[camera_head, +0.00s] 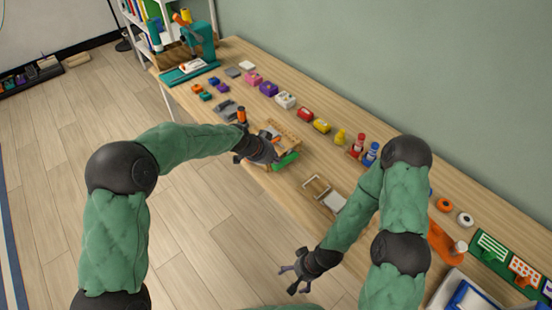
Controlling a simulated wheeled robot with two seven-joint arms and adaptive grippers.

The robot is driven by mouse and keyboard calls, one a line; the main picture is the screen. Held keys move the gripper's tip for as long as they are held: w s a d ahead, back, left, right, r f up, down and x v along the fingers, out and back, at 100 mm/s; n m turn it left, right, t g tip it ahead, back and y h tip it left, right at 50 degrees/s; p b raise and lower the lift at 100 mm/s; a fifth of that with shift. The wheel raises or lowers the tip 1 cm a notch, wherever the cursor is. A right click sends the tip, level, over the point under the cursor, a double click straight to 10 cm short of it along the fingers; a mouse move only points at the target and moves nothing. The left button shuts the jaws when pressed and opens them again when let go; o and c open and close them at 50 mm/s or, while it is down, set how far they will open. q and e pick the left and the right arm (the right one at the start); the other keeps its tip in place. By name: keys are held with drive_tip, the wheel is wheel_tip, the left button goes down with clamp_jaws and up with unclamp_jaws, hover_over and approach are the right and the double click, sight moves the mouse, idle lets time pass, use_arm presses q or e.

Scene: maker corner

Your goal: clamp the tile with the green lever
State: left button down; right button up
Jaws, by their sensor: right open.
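The green lever (286,161) sticks out at the front side of a small wooden fixture (291,143) on the bench. My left gripper (270,152) is over the front left part of this fixture, close beside the lever. Whether it touches the lever, and whether its fingers are open, is too small to tell. The gripper covers part of the fixture, and I cannot make out the tile there. My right gripper (291,281) is open and empty, low in front of the bench, away from the fixture.
The long wooden bench (330,160) carries a row of small coloured blocks, including a purple one (268,89) and a yellow one (322,126), behind the fixture. An orange-topped tool (241,115) stands left of it. A wooden frame (316,187) lies to its right. Floor is free in front.

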use_arm(q)
drive_tip(key=r+p, duration=0.2)
drive_tip(key=r, duration=0.1)
drive_tip(key=shift+s+d, duration=0.1)
drive_tip(key=shift+s, duration=0.1)
drive_tip(key=s+a+f, duration=0.1)
drive_tip(key=s+a, duration=0.4)
drive_tip(key=a, duration=0.2)
drive_tip(key=shift+a, duration=0.25)
drive_tip(key=shift+f, duration=0.1)
